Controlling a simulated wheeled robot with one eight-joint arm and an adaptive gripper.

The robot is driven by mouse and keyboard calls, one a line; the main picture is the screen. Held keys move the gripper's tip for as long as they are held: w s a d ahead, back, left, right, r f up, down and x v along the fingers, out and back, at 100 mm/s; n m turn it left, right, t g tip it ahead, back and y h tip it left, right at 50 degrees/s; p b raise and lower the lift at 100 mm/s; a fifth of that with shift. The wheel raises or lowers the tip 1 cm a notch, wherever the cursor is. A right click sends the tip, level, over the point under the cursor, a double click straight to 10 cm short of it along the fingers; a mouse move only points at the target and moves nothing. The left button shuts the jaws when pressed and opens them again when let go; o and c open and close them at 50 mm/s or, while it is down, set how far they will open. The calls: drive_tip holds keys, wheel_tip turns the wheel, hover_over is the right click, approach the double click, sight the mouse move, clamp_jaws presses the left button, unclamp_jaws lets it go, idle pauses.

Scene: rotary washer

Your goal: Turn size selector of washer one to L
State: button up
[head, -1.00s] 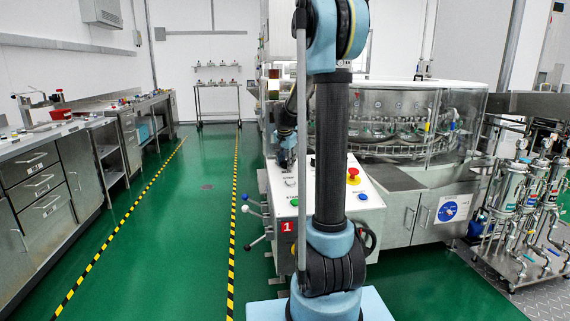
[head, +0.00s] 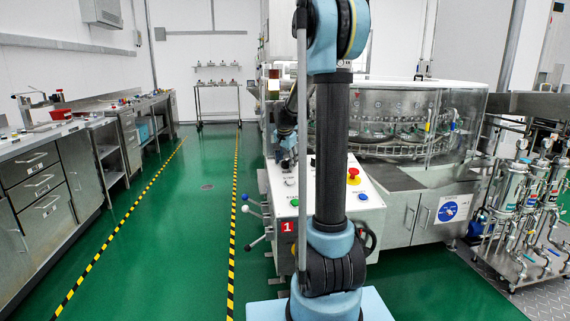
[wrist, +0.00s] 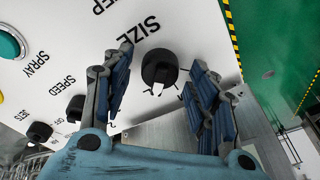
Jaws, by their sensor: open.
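The size selector (wrist: 160,68) is a round black knob under the word SIZE on the white panel in the wrist view. Small black marks sit at its edge, too small and partly covered to read, so I cannot tell its setting. My gripper (wrist: 160,57) is open, with one blue-padded finger on each side of the knob. Gaps show between the knob and both fingers. In the head view, washer one (head: 408,205) has a sloped control panel (head: 362,180) and a red "1" label. My arm hides part of that panel, and the selector cannot be made out there.
In the wrist view, other black knobs labelled SPEED (wrist: 76,108) and JETS (wrist: 39,133) and a green button (wrist: 10,44) lie left. A red emergency button (head: 353,173) is on the panel. A bench (head: 45,185) stands left; the green aisle is clear.

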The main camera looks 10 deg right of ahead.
drive_tip(key=v, duration=1.1)
drive_tip(key=shift+r, duration=0.25)
drive_tip(key=shift+s, duration=0.1)
